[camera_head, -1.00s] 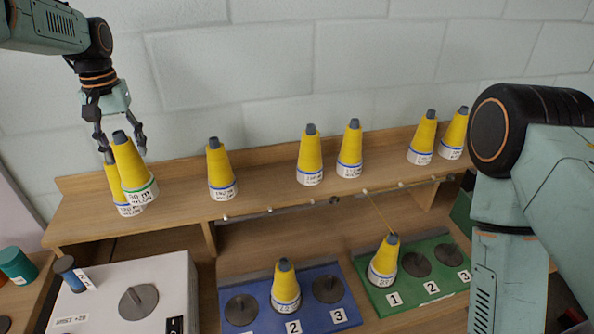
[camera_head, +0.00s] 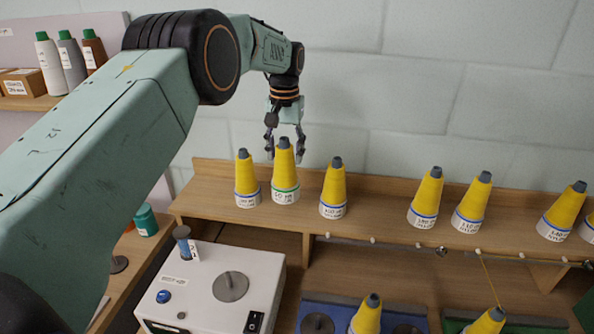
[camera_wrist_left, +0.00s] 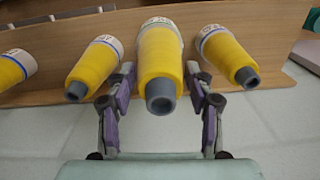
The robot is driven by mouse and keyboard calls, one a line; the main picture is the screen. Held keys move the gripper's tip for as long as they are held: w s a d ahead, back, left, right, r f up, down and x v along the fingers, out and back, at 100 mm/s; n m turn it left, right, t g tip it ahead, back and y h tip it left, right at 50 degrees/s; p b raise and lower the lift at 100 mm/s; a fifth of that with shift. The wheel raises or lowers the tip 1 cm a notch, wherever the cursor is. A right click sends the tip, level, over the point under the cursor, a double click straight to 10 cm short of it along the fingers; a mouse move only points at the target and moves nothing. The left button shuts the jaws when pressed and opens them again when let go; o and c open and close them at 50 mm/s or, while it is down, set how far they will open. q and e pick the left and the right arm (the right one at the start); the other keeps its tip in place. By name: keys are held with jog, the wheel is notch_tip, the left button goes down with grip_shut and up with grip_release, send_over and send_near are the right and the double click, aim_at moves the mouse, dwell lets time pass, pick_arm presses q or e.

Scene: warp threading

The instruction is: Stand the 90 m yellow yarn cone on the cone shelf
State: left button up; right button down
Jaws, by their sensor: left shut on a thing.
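The yellow yarn cone with a green band (camera_head: 285,172) is upright between the first and second cones from the left on the wooden cone shelf (camera_head: 216,198). Its label reads roughly 90 m. My left gripper (camera_head: 285,152) comes down from above with its fingers either side of the cone's upper part, shut on it. The cone looks slightly raised above the shelf, but its base contact cannot be told for sure. In the left wrist view the held cone (camera_wrist_left: 160,58) sits centred between the fingers (camera_wrist_left: 160,97), grey tip toward me. My right gripper is out of view.
Blue-banded yellow cones stand close on both sides, left (camera_head: 246,180) and right (camera_head: 333,190); several more stand further right. A white box with a dial (camera_head: 262,272) is below. A blue board (camera_head: 312,302) holds another cone (camera_head: 367,315). Bottles (camera_head: 72,58) stand upper left.

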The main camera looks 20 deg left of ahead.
pick_arm(q)
jog(key=f, duration=0.1)
jog(key=w+f, duration=0.1)
jog(key=shift+d+f, duration=0.3)
jog(key=shift+d, duration=0.05)
jog(key=f, duration=0.1)
jog(key=f+p, duration=0.1)
jog(key=f, duration=0.1)
jog(key=shift+s+a+f, duration=0.15)
jog(key=shift+s+f, duration=0.05)
jog(key=shift+f, duration=0.05)
jog(key=o, duration=0.6)
jog(key=shift+c, duration=0.2)
jog(key=o, duration=0.3)
jog(key=shift+s, duration=0.1)
jog(key=shift+o, duration=0.6)
jog(key=shift+s+a+r, duration=0.1)
jog(key=shift+s, duration=0.05)
